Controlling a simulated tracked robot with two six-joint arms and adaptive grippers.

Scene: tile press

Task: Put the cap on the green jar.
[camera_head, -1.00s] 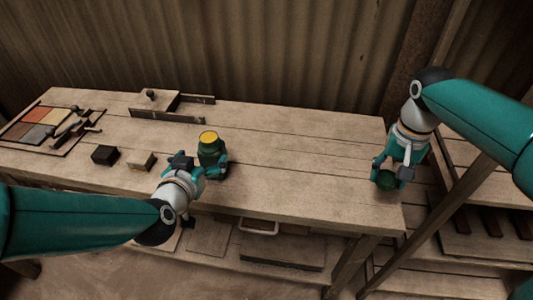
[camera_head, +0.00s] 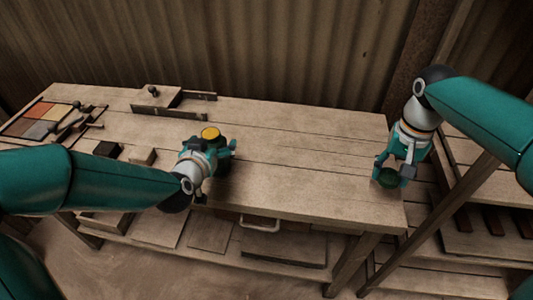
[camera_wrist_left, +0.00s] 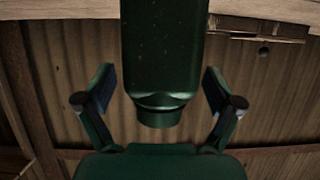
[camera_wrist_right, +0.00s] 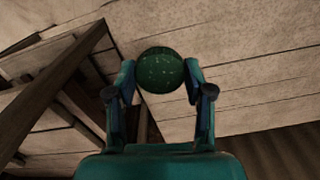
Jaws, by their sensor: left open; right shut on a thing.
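The green jar (camera_head: 210,133) stands on the bench with its yellow top showing; its lower part is hidden behind my left gripper in the head view. My left gripper (camera_head: 215,148) is at the near side of the jar. In the left wrist view, the jar (camera_wrist_left: 163,60) lies between the open fingers, with visible gaps on both sides. My right gripper (camera_head: 391,172) is shut on the round green cap (camera_head: 386,180) at the right end of the bench. The cap (camera_wrist_right: 160,70) also shows between the fingertips in the right wrist view.
A wooden block with a knob and dark rails (camera_head: 165,97) stands behind the jar. Small blocks (camera_head: 143,155) and a tray of coloured tiles (camera_head: 35,120) lie to the left. The bench between the jar and the cap is clear.

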